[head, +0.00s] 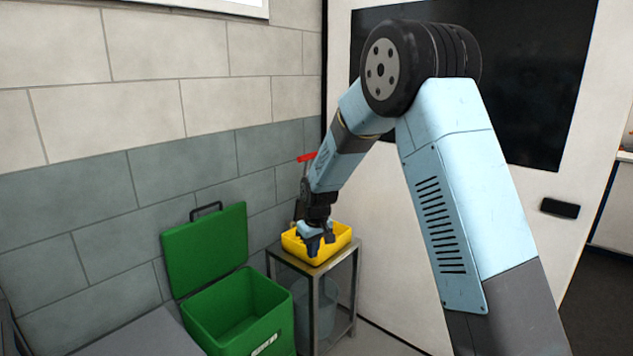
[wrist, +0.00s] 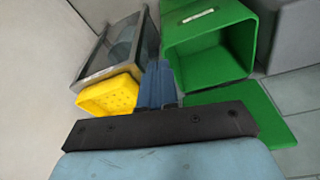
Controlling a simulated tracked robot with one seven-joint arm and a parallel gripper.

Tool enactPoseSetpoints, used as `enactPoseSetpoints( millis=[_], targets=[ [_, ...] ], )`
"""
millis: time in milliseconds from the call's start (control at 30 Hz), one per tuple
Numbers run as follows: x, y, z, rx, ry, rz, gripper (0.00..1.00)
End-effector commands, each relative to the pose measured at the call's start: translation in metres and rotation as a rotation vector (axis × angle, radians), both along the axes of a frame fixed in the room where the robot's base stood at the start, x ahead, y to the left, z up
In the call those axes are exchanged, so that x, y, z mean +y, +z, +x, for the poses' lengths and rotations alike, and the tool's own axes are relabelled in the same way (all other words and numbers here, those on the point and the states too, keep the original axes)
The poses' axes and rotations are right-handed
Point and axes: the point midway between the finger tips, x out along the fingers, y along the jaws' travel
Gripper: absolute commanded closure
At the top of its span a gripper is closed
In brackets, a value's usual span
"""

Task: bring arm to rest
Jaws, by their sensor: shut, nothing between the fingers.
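My gripper (head: 313,247) hangs at the end of my blue arm in the head view, in front of or over the yellow tray (head: 338,246); I cannot tell the exact height. In the wrist view my gripper (wrist: 158,68) points into the scene, its blue fingers together and nothing between them. My arm is bent and stretched out toward the stand.
The yellow tray sits on a metal stand (head: 345,285) with a bluish bucket (head: 318,310) below. An open green box (head: 236,310) with its lid raised stands left of it. A grey surface (head: 150,335) is at lower left. A white door (head: 400,260) is behind my arm.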

Motion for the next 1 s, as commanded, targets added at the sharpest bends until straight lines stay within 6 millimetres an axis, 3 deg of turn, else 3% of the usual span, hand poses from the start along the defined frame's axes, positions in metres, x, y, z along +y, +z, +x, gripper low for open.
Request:
enactPoseSetpoints(
  millis=[100, 500, 800, 1000],
  targets=[
    [-0.025, 0.042, -0.013, -0.022, -0.044, 0.015, 1.0],
    [-0.102, 0.149, -0.078, -0.081, -0.186, 0.053, 1.0],
    [-0.153, 0.206, -0.144, -0.129, -0.294, 0.077, 1.0],
    [-0.182, 0.232, -0.194, -0.16, -0.364, 0.091, 1.0]
  ],
)
